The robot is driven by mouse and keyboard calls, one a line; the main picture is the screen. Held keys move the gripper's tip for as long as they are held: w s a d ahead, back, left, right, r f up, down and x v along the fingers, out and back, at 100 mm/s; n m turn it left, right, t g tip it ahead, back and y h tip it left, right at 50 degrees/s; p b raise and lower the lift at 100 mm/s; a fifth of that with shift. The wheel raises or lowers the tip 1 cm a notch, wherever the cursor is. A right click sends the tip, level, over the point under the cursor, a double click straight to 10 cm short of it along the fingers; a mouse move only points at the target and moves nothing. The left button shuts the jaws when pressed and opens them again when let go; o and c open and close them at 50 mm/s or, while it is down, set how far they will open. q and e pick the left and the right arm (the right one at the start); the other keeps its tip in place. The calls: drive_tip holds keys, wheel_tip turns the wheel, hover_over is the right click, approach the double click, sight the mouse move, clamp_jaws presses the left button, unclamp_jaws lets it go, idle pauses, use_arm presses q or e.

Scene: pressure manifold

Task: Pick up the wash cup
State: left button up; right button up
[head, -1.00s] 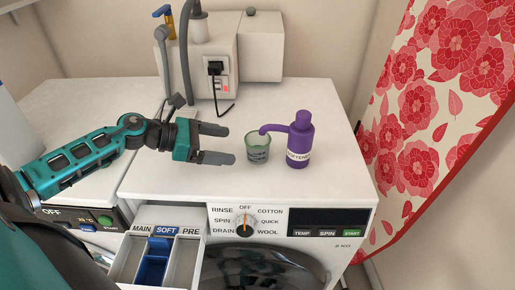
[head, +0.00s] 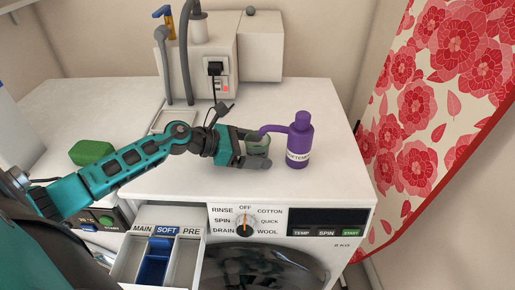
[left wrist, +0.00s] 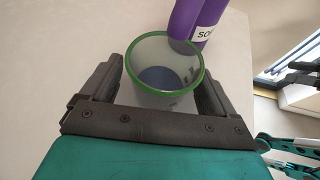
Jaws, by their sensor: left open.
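The wash cup (head: 258,143) is a small clear cup with a green rim, standing upright on the white washing machine top, under the spout of a purple softener bottle (head: 299,140). In the left wrist view the cup (left wrist: 164,75) stands between the two dark fingers of my left gripper (left wrist: 165,90), with a bluish bottom inside. My left gripper (head: 255,152) is open around the cup; a finger passes in front of it and hides its lower part in the head view.
The purple bottle stands close to the right of the cup. A white unit with hoses and a plug (head: 205,60) is behind. A green block (head: 92,152) lies at the left. The detergent drawer (head: 158,250) is pulled out in front.

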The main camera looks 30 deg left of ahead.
use_arm(q)
drive_tip(key=c, duration=1.1)
drive_tip(key=shift+o, duration=0.2)
drive_tip(key=shift+r, duration=0.2)
